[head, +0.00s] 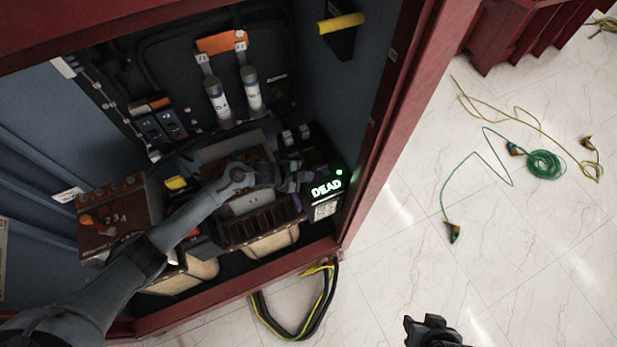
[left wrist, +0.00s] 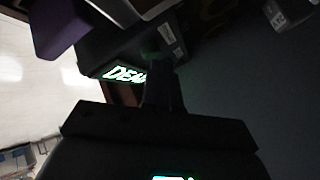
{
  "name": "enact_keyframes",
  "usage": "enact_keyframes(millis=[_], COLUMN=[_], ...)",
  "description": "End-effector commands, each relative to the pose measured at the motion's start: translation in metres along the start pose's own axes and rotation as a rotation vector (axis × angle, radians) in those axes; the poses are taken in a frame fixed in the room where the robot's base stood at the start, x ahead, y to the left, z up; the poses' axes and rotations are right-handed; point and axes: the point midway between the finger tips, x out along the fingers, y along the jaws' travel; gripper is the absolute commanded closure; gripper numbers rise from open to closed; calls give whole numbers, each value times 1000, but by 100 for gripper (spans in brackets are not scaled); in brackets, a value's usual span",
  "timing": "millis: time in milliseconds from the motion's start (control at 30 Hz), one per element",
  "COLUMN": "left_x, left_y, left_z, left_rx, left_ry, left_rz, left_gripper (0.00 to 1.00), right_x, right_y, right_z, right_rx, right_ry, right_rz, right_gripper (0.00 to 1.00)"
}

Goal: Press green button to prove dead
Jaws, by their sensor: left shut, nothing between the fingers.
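A dark box with a lit green "DEAD" sign (head: 326,188) sits at the right side of the open red cabinet. A small glowing green spot, which looks like the green button (head: 339,172), is on its top. My left gripper (head: 298,180) is shut and empty, right beside the box's left side. In the left wrist view the dark fingers (left wrist: 160,88) point at the box, with the "DEAD" sign (left wrist: 124,74) partly hidden behind them. A faint green glow shows by the fingertips; contact cannot be told. My right gripper (head: 432,330) is over the floor at the bottom, its jaws unclear.
The red cabinet frame (head: 385,130) closes in on the right of the box. Brown terminal blocks (head: 115,215) and two grey cylinders (head: 252,90) are inside. Green and yellow cables (head: 545,165) lie on the floor to the right. Black cables (head: 300,325) hang out below the cabinet.

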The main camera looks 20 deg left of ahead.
Motion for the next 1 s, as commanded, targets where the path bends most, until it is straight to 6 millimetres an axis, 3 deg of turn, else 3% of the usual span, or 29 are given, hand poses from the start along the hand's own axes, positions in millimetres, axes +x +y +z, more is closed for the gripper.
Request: enact_keyframes(millis=[200,667,1000], left_x=[-8,-10,-30], left_y=[-6,-7,-22], left_z=[-6,-7,-22], left_rx=[1,0,1], left_ry=[0,1,0], left_rz=[0,-1,-1], left_gripper=[100,100,100], right_x=[-11,-13,-39], right_y=[1,3,3], right_z=[-3,-4,-12], right_rx=[-1,-9,-6], right_ry=[0,-1,-1], right_rz=[1,8,5], right_gripper=[57,57,57])
